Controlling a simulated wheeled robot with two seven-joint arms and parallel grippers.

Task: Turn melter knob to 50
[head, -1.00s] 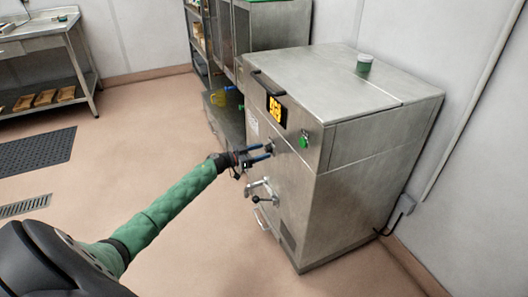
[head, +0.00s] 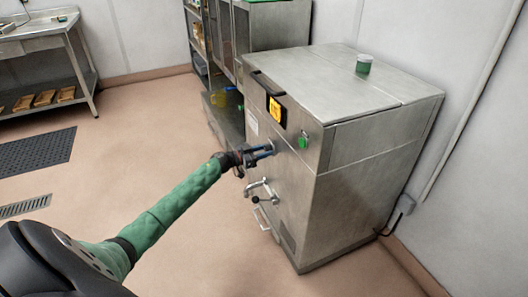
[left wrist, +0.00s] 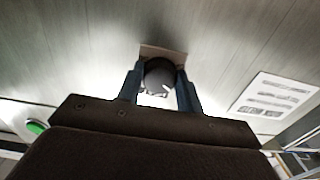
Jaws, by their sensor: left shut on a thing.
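The melter (head: 345,150) is a large steel cabinet on the right in the head view. Its small orange display (head: 276,110) is lit, but I cannot read the number surely. The melter knob (left wrist: 160,76) is a dark, round knob with a pale mark, seen in the left wrist view. My left gripper (head: 270,150) is at the melter's front, below the display. In the left wrist view its two blue fingers (left wrist: 160,88) are on either side of the knob, shut on it. In the head view the gripper mostly hides the knob. My right gripper is not in view.
A green button (head: 303,142) is right of the gripper, and a tap with a lever (head: 259,190) is below it. A labelled sheet (left wrist: 273,96) is beside the knob. The floor on the left is open.

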